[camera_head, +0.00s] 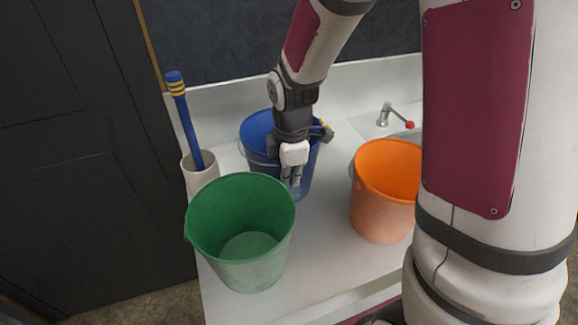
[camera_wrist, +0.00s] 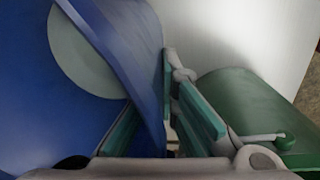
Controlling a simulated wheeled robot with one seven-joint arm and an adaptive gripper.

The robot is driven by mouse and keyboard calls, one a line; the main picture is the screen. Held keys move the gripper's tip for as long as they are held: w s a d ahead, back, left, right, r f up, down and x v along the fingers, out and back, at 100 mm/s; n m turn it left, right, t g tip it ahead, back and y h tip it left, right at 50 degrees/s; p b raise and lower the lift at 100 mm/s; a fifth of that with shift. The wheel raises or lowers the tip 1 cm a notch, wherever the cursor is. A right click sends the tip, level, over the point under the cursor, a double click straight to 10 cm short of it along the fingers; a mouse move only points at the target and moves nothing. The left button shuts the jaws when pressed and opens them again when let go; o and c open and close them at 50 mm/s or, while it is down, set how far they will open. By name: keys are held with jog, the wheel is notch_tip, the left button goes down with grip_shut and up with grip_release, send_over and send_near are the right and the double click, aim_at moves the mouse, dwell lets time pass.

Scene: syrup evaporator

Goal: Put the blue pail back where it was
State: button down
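The blue pail (camera_head: 256,132) stands upright on the white counter at the back, partly hidden by my arm. My gripper (camera_head: 291,177) points down at its near side, by the rim. In the wrist view the blue pail (camera_wrist: 85,110) fills the left, and its wall passes between the fingers of my gripper (camera_wrist: 158,110). One teal-padded finger is on the inner side and the other on the outer side. A pale sliver shows beside the outer finger, so whether both pads press on the wall is unclear.
A green pail (camera_head: 240,225) stands close in front, also in the wrist view (camera_wrist: 240,105). An orange pail (camera_head: 383,205) is to the right. A pale holder (camera_head: 200,176) with a blue-handled brush (camera_head: 187,120) stands left. A tap (camera_head: 386,115) is behind. Bare counter (camera_head: 325,215) lies between pails.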

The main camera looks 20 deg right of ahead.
jog(key=shift+w+f, duration=0.1)
jog(key=shift+f, duration=0.65)
jog(key=c, duration=2.3)
grip_release()
jog(key=shift+f, duration=0.2)
jog(key=o, duration=0.5)
jog(key=shift+r, duration=0.1)
notch_tip(320, 180, up, 12)
jog(key=s, duration=0.2)
jog(key=s+r+m+t, duration=0.2)
jog(key=s+r+m, duration=0.3)
jog(key=s+m, duration=0.3)
jog(key=s+d+r+m+t, duration=0.1)
jog(key=s+r+m, duration=0.4)
jog(key=s+m, duration=0.3)
jog(key=shift+s+d+r+m+t, duration=0.2)
jog(key=shift+s+d+m+t, duration=0.1)
jog(key=shift+s+t, duration=0.1)
